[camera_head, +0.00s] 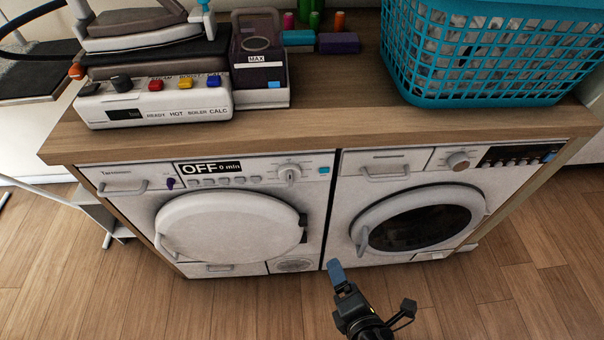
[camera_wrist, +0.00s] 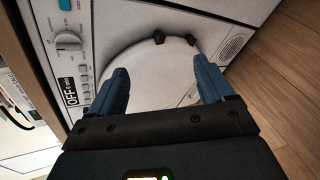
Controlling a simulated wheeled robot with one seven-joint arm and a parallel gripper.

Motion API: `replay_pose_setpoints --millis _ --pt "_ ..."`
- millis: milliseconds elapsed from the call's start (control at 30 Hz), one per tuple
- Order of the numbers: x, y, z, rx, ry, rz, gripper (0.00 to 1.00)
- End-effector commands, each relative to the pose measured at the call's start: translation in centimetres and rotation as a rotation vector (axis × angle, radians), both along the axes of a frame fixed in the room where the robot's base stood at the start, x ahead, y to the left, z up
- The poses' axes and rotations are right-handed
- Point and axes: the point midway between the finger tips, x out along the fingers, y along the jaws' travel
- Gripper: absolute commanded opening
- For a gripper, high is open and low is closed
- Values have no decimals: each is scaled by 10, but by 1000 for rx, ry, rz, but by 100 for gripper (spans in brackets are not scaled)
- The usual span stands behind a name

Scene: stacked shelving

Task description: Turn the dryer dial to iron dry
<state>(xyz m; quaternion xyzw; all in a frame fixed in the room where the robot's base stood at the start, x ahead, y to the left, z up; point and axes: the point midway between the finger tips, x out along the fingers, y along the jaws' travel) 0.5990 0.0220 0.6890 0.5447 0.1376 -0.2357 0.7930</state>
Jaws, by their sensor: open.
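The dryer (camera_head: 230,225) is the left of two white machines under a wooden counter. Its display (camera_head: 208,168) reads "OFF 0 min". Its dial (camera_head: 289,174) is a round white knob at the upper right of the panel. The dial also shows at the upper left of the wrist view (camera_wrist: 68,42), with small marks around it that are too small to read. My gripper (camera_head: 336,268) is low in front of the machines in the head view, apart from the dial. In the wrist view my gripper (camera_wrist: 162,72) is open and empty, its blue fingers framing the closed white dryer door (camera_wrist: 150,65).
The washer (camera_head: 420,220), with a dark round window, stands to the right. A teal laundry basket (camera_head: 480,55), a steam iron station (camera_head: 155,100) and thread spools (camera_head: 314,20) sit on the counter (camera_head: 330,115). The wooden floor in front is clear.

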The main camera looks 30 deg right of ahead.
Motion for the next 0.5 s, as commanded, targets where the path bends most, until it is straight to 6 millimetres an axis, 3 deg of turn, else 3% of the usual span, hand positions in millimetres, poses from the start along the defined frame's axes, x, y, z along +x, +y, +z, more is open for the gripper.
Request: replay_pose_setpoints --millis 33,200,333,500 --pt "26 4 9 -123 -15 29 81" --pt "94 17 39 -545 -69 86 81" --pt "132 31 68 -783 -118 94 81" --pt "154 42 90 -940 -155 88 81"
